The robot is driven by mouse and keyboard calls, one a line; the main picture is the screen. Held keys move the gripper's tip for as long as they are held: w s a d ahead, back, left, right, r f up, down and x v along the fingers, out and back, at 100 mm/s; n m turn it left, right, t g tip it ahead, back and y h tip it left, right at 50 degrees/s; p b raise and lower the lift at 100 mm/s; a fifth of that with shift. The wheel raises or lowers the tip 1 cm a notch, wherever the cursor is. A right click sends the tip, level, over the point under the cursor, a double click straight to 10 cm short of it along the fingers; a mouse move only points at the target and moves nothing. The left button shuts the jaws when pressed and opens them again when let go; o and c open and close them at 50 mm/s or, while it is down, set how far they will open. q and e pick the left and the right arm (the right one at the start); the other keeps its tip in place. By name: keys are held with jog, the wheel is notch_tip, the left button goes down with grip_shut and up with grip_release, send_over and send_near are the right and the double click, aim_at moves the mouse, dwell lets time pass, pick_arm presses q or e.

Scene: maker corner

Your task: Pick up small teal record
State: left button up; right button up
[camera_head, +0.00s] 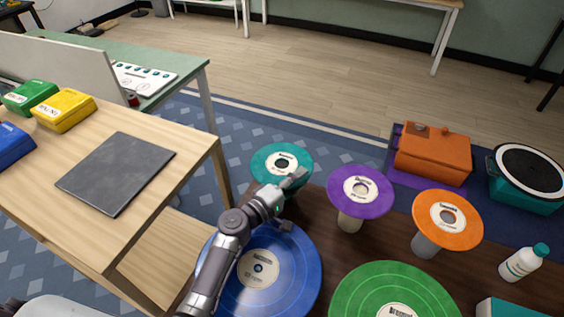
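The small teal record (268,156) lies flat at the far left of the dark table, with a white label and a dark centre. Whatever supports it is hidden behind my arm. My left gripper (292,201) is at the near side of the teal record. Its fingers look spread apart with nothing between them. The far finger overlaps the record's near right edge in the picture; I cannot tell whether they touch. My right gripper is not in view.
A purple record (340,180) and an orange record (466,236) sit on short stands to the right. A large blue record (293,272) lies under my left arm, and a green record (361,288) is nearer. A white bottle (521,264) and wooden table (185,130) flank them.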

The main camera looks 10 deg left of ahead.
pick_arm(q)
jog(key=shift+s, duration=0.1)
jog(key=shift+c, duration=0.6)
grip_shut()
jog(key=shift+r, duration=0.55)
jog(key=r, duration=0.2)
jog(key=s+r+p, duration=0.1)
jog(key=shift+r, duration=0.35)
jog(key=s+r+p, duration=0.1)
jog(key=s+r, duration=0.5)
jog(key=s, duration=0.4)
jog(key=shift+s+r+p, duration=0.15)
jog(key=shift+s+p, duration=0.2)
